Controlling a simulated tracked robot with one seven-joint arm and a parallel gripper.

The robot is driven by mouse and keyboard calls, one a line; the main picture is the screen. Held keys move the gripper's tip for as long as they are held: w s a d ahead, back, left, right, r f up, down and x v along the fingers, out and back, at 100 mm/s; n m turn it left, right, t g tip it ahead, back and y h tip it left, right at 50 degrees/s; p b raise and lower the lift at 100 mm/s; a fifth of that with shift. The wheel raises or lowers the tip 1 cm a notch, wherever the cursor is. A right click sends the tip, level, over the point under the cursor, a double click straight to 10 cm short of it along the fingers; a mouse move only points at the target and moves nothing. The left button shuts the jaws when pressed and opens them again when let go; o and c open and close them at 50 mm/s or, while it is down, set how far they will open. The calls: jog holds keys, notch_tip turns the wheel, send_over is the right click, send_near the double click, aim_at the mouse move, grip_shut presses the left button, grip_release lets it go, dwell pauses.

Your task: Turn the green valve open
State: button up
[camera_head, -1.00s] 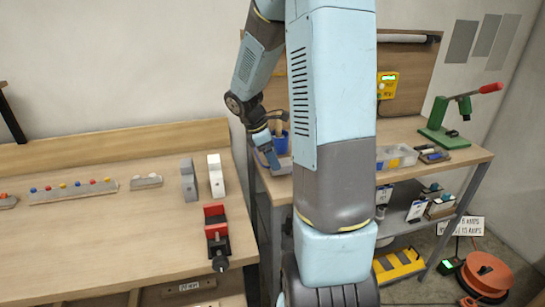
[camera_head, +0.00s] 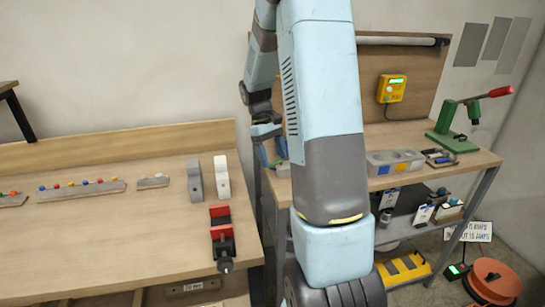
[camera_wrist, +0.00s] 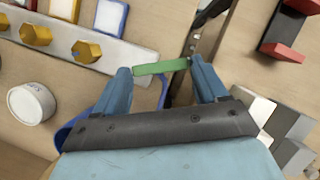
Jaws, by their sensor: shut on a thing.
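In the wrist view a short, flat green bar (camera_wrist: 158,68) lies between the two blue fingertips of my gripper (camera_wrist: 163,72). The fingertips meet the bar's two ends, and my gripper is shut on it. I cannot tell whether this bar is the green valve's handle; no valve body or pipe shows clearly. In the head view my gripper (camera_head: 268,153) is low at the left end of the right bench, partly hidden by my arm. The green bar cannot be seen there.
The wrist view shows a pale strip with yellow hexagonal knobs (camera_wrist: 87,51), a white round jar (camera_wrist: 32,103) and a red clamp (camera_wrist: 284,36). In the head view a green press (camera_head: 455,135) with a red handle stands on the right bench.

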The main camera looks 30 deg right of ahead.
jog(key=m, duration=0.1)
jog(key=w+m+y, duration=0.1)
jog(key=m, duration=0.1)
jog(key=m+y, duration=0.1)
jog(key=m, duration=0.1)
jog(key=shift+w+d, duration=0.15)
jog(key=shift+d, duration=0.15)
jog(key=shift+m, duration=0.4)
jog(key=o, duration=1.1)
jog(key=shift+c, duration=0.2)
jog(key=v, duration=1.3)
jog(key=shift+d+r, duration=0.25)
jog(key=shift+r, duration=0.05)
jog(key=shift+w, duration=0.1)
